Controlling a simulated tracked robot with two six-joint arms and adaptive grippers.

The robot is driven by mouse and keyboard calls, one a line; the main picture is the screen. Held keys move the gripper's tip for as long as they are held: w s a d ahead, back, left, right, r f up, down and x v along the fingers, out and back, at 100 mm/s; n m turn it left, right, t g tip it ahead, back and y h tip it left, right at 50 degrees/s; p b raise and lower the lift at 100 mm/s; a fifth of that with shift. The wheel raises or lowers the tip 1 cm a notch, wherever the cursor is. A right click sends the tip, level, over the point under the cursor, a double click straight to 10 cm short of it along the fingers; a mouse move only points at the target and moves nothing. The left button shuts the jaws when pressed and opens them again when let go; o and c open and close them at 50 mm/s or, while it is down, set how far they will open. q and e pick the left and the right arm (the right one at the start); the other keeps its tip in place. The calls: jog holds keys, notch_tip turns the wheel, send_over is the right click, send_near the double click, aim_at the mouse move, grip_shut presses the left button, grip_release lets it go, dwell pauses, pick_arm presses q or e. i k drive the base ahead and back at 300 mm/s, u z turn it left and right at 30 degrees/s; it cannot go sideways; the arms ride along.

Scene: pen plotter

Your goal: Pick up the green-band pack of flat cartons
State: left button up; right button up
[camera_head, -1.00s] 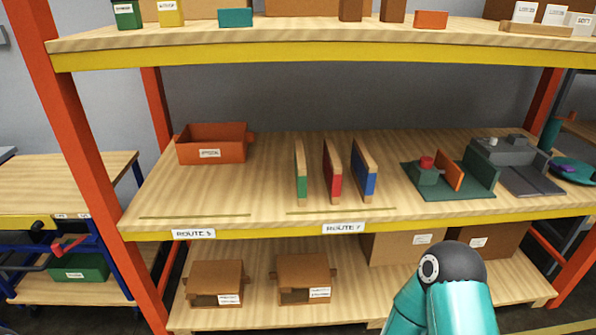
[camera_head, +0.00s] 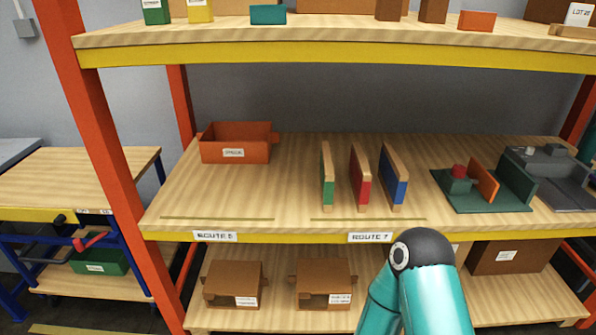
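The green-band pack of flat cartons (camera_head: 327,180) stands upright on edge on the middle shelf, above the right-hand route label. It is the leftmost of three similar packs. The red-band pack (camera_head: 360,180) and the blue-band pack (camera_head: 395,178) stand to its right with gaps between them. A teal arm link of mine with a dark joint shows at the lower right, in front of the shelf. Neither of my grippers is in view.
An orange bin (camera_head: 237,146) sits at the left of the middle shelf (camera_head: 225,200), with bare wood before the green-band pack. A green fixture (camera_head: 485,190) stands to the right of the packs. The upper shelf (camera_head: 330,36) overhangs them. Orange posts (camera_head: 110,160) bound the rack.

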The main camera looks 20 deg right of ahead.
aim_at(327, 174)
jog(key=u, duration=0.2)
jog(key=i, duration=0.85)
jog(key=z, duration=0.45)
